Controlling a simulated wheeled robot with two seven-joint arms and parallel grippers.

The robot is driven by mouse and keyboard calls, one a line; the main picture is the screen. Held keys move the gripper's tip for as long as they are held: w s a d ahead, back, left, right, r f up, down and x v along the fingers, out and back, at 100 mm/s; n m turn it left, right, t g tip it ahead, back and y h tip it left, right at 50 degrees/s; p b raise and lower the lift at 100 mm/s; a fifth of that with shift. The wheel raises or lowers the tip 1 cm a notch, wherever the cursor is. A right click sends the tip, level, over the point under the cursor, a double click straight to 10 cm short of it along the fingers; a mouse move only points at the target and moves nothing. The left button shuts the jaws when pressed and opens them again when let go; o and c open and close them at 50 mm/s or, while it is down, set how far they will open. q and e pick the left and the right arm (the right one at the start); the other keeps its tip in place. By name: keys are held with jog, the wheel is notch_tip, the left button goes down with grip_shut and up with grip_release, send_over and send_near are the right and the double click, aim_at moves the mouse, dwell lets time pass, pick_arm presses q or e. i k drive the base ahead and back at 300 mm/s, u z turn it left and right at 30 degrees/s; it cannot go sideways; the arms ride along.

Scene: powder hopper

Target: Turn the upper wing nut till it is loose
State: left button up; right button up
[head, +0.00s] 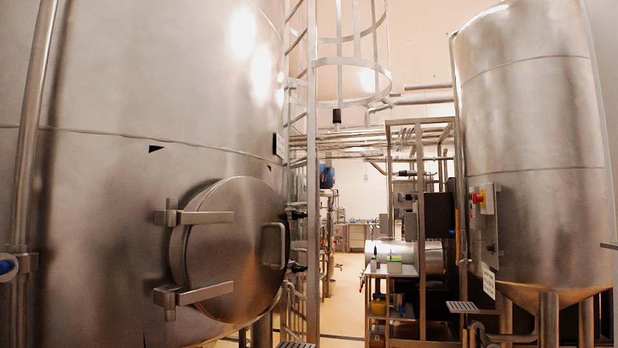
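A round steel hatch door (232,250) sits shut-looking on the side of the large tank at the left. It has two hinge arms on its left and a bar handle (273,246) near its right edge. At the door's right rim are two small dark fittings, which look like the upper wing nut (294,214) and the lower wing nut (296,267). They are small and seen side-on, so I cannot tell how tight either is. Neither of my grippers is in view.
A caged ladder (312,180) stands just right of the hatch, close to the wing nuts. A trolley (390,270) with bottles and a metal frame stand farther back. Another tank (530,150) with a control box (483,212) is at the right. Open floor shows between.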

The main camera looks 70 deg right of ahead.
aim_at(296, 214)
jog(key=z, duration=2.1)
